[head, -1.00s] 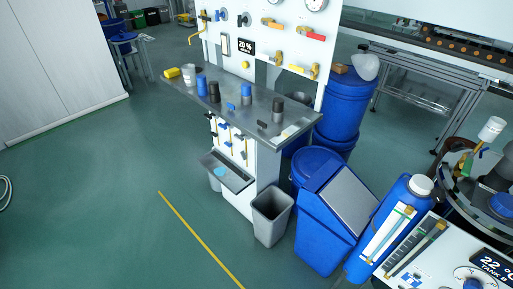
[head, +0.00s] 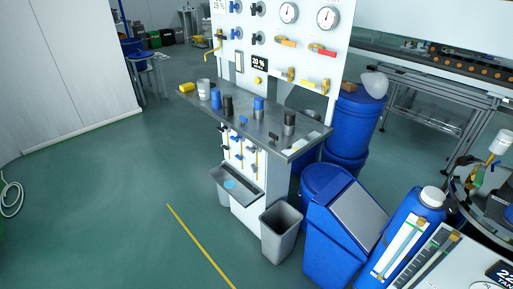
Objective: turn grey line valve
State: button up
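The white panel (head: 272,55) stands upright behind a grey bench, in the middle of the head view. Its upper part carries blue and dark round valve knobs (head: 257,38), an orange lever (head: 285,42), a red lever (head: 322,50) and yellow-bodied valves (head: 291,75). A yellow-handled fitting (head: 213,46) sits at its left edge. Small dark and blue valves (head: 238,138) are on the white front under the bench. I cannot tell which valve is on a grey line. My gripper is not in view.
Green floor (head: 105,200) is open at left.

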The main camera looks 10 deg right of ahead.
aim_at(251, 150)
jog(key=i+j+u, duration=0.15)
jog(key=i, duration=0.65)
jog(key=i+j+u, duration=0.2)
jog(key=i, duration=0.55)
